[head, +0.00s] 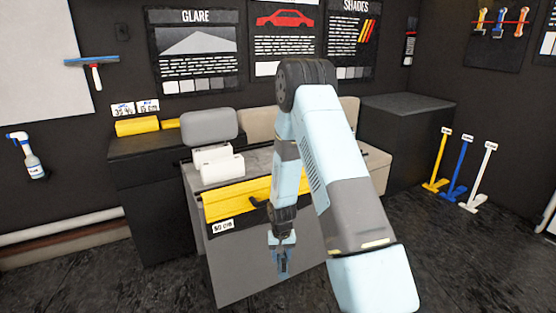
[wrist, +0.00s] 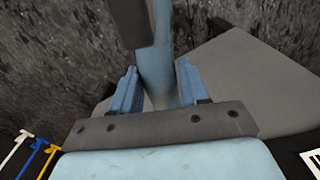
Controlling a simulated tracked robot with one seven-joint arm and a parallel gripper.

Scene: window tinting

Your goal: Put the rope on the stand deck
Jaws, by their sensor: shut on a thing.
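My gripper (head: 283,262) hangs low in front of the grey front panel of a bench unit. In the wrist view, my gripper (wrist: 157,88) has its blue fingers closed on a blue and dark grey thing (wrist: 160,65), which stretches up to the top of the picture. I cannot tell whether this thing is the rope. No rope shows clearly elsewhere. The bench unit's grey top (head: 258,160) lies behind and above my gripper; I cannot tell whether it is the stand deck. My arm hides part of that unit.
White boxes (head: 217,165) and a grey rounded block (head: 209,127) are on the unit. A yellow panel with a dark handle (head: 237,200) fronts it. A dark cabinet (head: 405,150) stands right. Yellow, blue and white tools (head: 460,180) lean at the right wall.

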